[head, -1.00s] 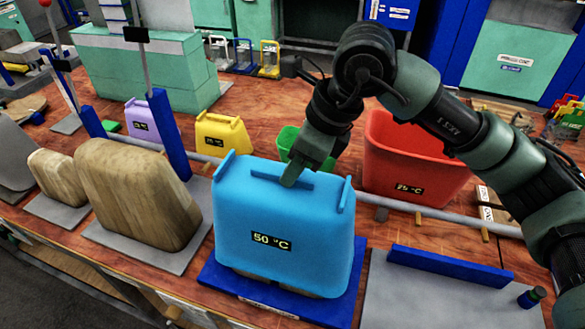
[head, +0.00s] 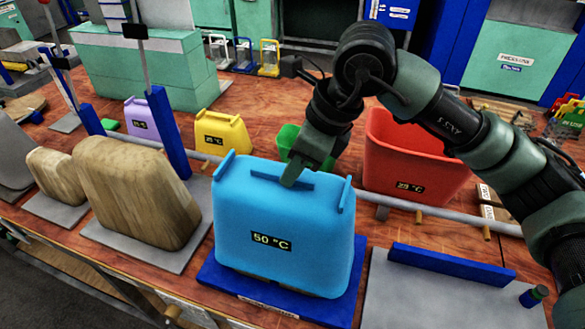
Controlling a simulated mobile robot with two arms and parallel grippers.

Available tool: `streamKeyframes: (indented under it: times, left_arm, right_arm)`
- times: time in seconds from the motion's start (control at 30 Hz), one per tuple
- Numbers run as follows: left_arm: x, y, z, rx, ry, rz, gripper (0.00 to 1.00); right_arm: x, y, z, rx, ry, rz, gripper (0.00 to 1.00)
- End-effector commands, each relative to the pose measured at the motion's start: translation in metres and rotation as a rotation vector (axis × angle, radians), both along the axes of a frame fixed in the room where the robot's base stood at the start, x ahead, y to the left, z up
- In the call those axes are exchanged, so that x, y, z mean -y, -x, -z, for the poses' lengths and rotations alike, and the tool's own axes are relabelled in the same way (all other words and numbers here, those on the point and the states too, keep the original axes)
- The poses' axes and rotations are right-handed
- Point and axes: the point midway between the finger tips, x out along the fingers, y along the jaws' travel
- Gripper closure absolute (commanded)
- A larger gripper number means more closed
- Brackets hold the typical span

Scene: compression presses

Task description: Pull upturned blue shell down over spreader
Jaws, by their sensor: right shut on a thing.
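The upturned blue shell (head: 265,225), labelled 50 °C, sits over a form on a blue base plate (head: 345,318). A small strip of wood-coloured spreader (head: 262,284) shows under the shell's lower edge; the rest is hidden inside. My right gripper (head: 293,180) comes down from above and is shut on the raised bar on top of the blue shell. The shell stands upright, its lower edge close above the base plate. My left gripper is not in view.
Two bare wooden forms (head: 140,190) stand on grey plates at the left. A red shell (head: 410,160), a yellow shell (head: 222,132), a purple shell (head: 142,120) and a green container (head: 288,142) stand behind. A grey plate (head: 420,300) with a blue bar is at the right.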

Motion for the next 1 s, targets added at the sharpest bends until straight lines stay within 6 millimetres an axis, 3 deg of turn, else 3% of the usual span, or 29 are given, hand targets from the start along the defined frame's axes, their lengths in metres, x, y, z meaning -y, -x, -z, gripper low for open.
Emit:
streamKeyframes:
  times: [0.3, 0.4, 0.43, 0.77, 1.0]
  left_arm:
    - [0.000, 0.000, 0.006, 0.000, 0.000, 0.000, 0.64]
    - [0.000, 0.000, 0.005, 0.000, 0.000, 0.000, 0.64]
    - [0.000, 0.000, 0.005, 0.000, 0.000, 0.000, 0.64]
    - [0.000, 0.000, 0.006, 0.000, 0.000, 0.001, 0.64]
    - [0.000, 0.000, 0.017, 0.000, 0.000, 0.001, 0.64]
  right_arm:
    - [0.000, 0.000, 0.004, 0.001, -0.002, 0.000, 1.00]
    - [0.000, 0.000, 0.004, 0.001, -0.001, 0.000, 0.71]
    - [0.000, 0.000, 0.004, 0.001, -0.001, 0.000, 0.68]
    - [0.001, 0.000, 0.004, -0.001, 0.001, 0.001, 0.68]
    - [0.013, 0.003, -0.026, 0.005, 0.000, 0.002, 0.68]
